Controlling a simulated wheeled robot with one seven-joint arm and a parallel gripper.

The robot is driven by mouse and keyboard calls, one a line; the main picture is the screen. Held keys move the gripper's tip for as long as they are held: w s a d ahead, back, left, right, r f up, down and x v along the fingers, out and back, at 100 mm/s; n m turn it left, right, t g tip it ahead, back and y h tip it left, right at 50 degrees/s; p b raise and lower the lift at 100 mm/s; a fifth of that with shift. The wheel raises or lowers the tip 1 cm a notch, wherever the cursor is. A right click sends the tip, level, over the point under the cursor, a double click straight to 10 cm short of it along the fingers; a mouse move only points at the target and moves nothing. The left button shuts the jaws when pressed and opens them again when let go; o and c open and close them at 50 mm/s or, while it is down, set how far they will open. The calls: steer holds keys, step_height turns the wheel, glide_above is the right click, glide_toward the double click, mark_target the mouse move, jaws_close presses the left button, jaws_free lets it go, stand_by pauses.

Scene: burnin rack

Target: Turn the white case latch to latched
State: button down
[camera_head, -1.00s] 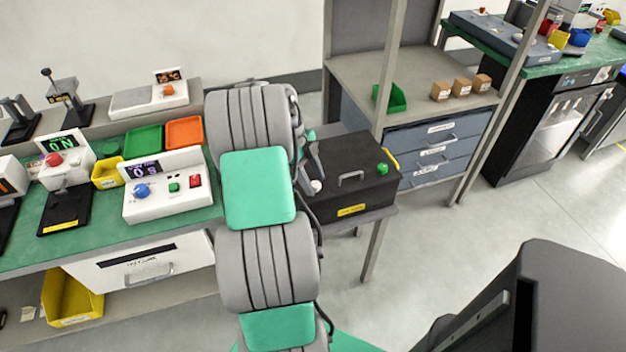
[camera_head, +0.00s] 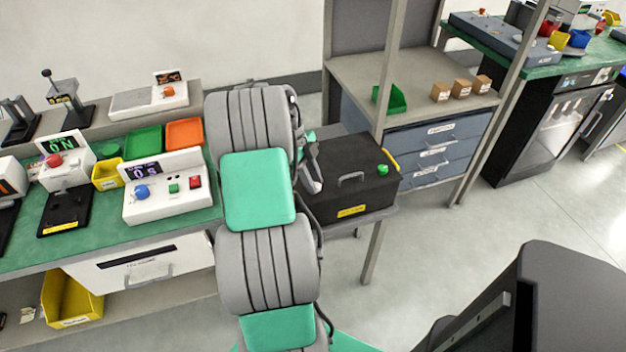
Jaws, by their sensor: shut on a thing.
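The black case (camera_head: 345,200) has a grey carry handle, a green knob (camera_head: 383,170) at its right end and a yellow label on its front. My gripper (camera_head: 314,183) is at the case's left end, pointing down and partly hidden behind my own arm. It is shut on the white case latch, which is almost covered by the fingers. The latch's angle cannot be read from here.
The case stands on a grey shelf (camera_head: 378,214) beside a rack with blue drawers (camera_head: 430,150). A rack post rises just behind it. Left is a green bench (camera_head: 110,245) with instruments and trays.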

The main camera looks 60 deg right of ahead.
steer(key=n+h+b, duration=0.1)
steer(key=n, duration=0.1)
steer(key=n+b, duration=0.1)
steer(key=n, duration=0.1)
steer(key=shift+a+f+n+h, duration=0.1)
steer(key=shift+a+n+h, duration=0.05)
steer(key=shift+n+h, duration=0.2)
steer(key=n+h, duration=0.1)
steer(key=n, duration=0.1)
steer(key=n+t+b, duration=0.1)
steer(key=n, duration=0.1)
steer(key=shift+s+a+n+h, duration=0.15)
steer(key=shift+n+h, duration=0.1)
steer(key=shift+h, duration=0.1)
steer(key=n+t, duration=0.1)
steer(key=n, duration=0.1)
steer(key=n+b, duration=0.1)
steer(key=n, duration=0.1)
steer(key=shift+s+a+t+h, duration=0.1)
steer(key=shift+s+t+h, duration=0.05)
steer(key=shift+t+h, duration=0.2)
steer(key=shift+s+n+t+b, duration=0.15)
steer(key=shift+n+t, duration=0.3)
steer(key=shift+n, duration=0.75)
steer(key=shift+n+t+b, duration=0.15)
steer(key=shift+n+t, duration=0.25)
steer(key=shift+n, duration=0.8)
steer(key=c, duration=1.1)
jaws_free()
steer(key=shift+c, duration=0.2)
